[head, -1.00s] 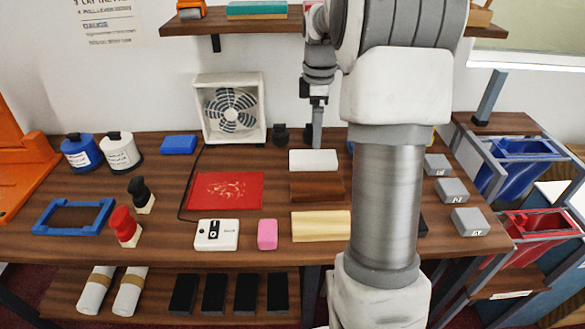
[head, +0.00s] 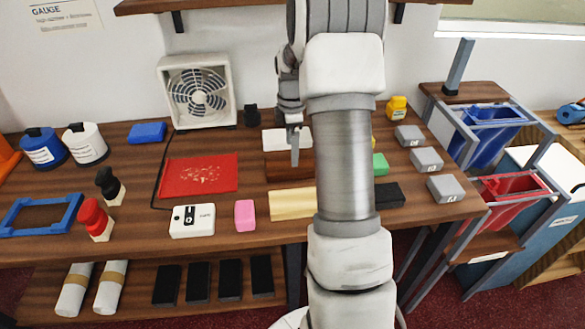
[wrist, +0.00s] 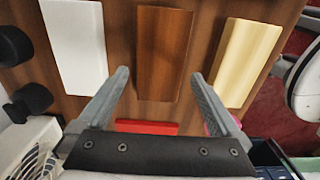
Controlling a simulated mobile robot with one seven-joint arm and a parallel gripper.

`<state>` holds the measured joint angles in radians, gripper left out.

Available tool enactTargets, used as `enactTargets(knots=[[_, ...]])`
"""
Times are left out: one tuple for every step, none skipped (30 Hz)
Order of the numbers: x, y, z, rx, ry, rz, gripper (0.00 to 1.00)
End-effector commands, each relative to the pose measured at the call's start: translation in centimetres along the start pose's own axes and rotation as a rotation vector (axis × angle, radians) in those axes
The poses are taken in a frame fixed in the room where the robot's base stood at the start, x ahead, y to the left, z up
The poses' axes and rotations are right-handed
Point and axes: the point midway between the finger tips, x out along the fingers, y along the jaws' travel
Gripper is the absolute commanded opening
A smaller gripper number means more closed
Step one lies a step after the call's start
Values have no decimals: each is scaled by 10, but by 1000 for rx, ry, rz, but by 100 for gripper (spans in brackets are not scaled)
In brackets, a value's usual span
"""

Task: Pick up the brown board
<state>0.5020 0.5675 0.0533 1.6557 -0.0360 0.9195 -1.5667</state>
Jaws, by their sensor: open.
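The brown board (head: 277,171) lies flat on the wooden counter between a white board (head: 272,141) and a pale yellow board (head: 290,205). In the head view my gripper (head: 294,160) hangs in front of its middle, and my arm stands close by its right end. In the wrist view the brown board (wrist: 163,50) lies beyond and between the open fingers of my gripper (wrist: 160,75), with nothing held. The white board (wrist: 75,45) is left of it and the pale yellow board (wrist: 240,60) right of it, with narrow gaps.
A pink block (head: 245,215) and a white device (head: 192,220) lie near the front edge. A green block (head: 380,164), a black board (head: 389,195) and grey blocks (head: 426,159) lie to the right.

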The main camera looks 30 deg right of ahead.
Motion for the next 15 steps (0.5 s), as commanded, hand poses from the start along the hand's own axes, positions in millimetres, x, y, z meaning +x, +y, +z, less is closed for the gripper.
enactTargets(knots=[[7, -1, 0, 0, 0, -2, 100], [11, -1, 0, 0, 0, -2, 100], [17, -1, 0, 0, 0, -3, 100], [22, -2, 1, 0, 0, -3, 100], [28, -2, 1, -1, 0, -3, 100], [34, -2, 1, -1, 0, -4, 100], [38, -2, 1, -1, 0, -3, 100], [41, -2, 1, -1, 0, -2, 100], [45, -2, 1, -1, 0, -2, 100], [47, -2, 1, -1, 0, -2, 100], [48, -2, 1, -1, 1, -2, 100], [50, -2, 1, 0, 1, -1, 100], [50, -2, 1, 0, 1, -1, 100], [50, -1, 1, 0, 1, 0, 100], [50, -1, 1, 0, 0, 0, 100]])
